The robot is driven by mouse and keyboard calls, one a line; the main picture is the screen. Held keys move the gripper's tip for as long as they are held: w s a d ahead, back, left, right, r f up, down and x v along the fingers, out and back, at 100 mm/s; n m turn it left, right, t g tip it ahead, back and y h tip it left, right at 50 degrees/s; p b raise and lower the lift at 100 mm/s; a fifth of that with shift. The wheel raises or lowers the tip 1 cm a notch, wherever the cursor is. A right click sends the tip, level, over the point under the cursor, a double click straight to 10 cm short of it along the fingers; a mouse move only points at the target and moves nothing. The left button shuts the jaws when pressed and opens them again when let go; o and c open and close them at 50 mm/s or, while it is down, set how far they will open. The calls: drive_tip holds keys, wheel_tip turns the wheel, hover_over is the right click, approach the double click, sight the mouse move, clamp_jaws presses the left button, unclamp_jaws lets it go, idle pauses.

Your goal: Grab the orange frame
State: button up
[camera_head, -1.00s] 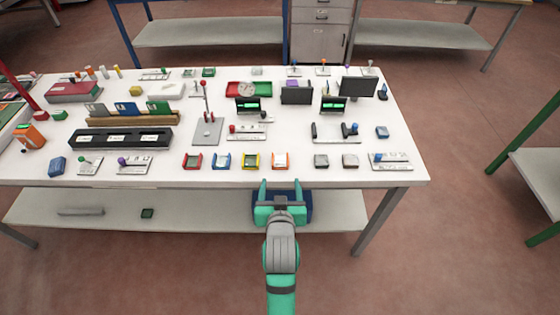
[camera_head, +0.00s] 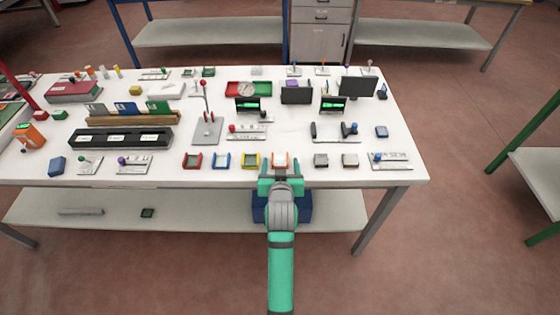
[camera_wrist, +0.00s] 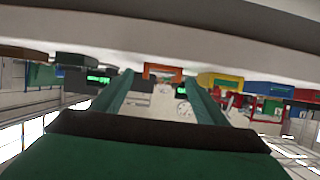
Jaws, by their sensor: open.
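The orange frame (camera_head: 288,159) stands near the front edge of the white table, to the right of the yellow frame. My gripper (camera_head: 281,168) is open at the table's front edge, with its fingers on either side of the orange frame's near part. My gripper hides the front of the frame in the head view. In the wrist view, the orange frame (camera_wrist: 163,67) shows between and just beyond the open fingertips (camera_wrist: 160,78). I cannot tell whether the fingers touch it.
The yellow frame (camera_head: 251,160), blue frame (camera_head: 222,161) and red frame (camera_head: 192,161) stand in a row to the left. Grey blocks (camera_head: 321,160) sit to the right. The table (camera_head: 300,178) has a lower shelf, with a blue bin (camera_head: 261,210) on it behind my arm.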

drive_tip(key=shift+x, duration=0.95)
drive_tip(key=shift+a, duration=0.1)
drive_tip(key=c, duration=1.2)
drive_tip(key=shift+r, duration=0.1)
